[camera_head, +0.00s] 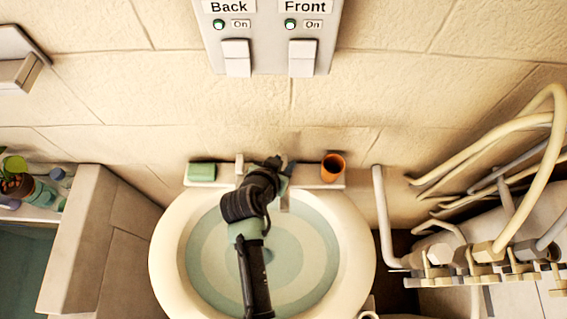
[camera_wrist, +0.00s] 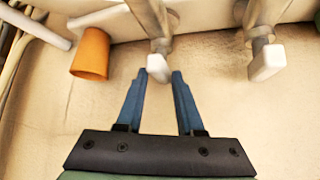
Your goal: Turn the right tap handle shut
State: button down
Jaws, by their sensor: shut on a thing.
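The right tap handle (camera_wrist: 158,68) is a pale lever on a grey metal stem, on the cup's side of the basin. In the wrist view my gripper (camera_wrist: 160,75) has its two blue fingertips at the end of this lever, shut on it. The other tap handle (camera_wrist: 267,62) stands apart to the right there. In the head view it is the left handle (camera_head: 239,163). In that view my gripper (camera_head: 277,163) is at the back of the basin, and my arm hides much of the right handle. The spout (camera_head: 285,195) shows just beside my arm.
The round basin (camera_head: 163,245) holds water with my arm above it. An orange cup (camera_head: 333,167) stands close right of the taps, a green soap block (camera_head: 202,172) to the left. Pale pipes (camera_head: 385,220) fill the right side. A switch panel (camera_head: 270,55) hangs above.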

jog(key=shift+s+a+f, duration=0.2)
jog(key=shift+a+f, duration=0.05)
jog(key=shift+f, duration=0.05)
jog(key=c, duration=0.6)
grip_release()
jog(key=shift+w+r, duration=0.1)
jog(key=b+v, duration=0.2)
jog(key=v, duration=1.1)
jog(key=shift+w, duration=0.1)
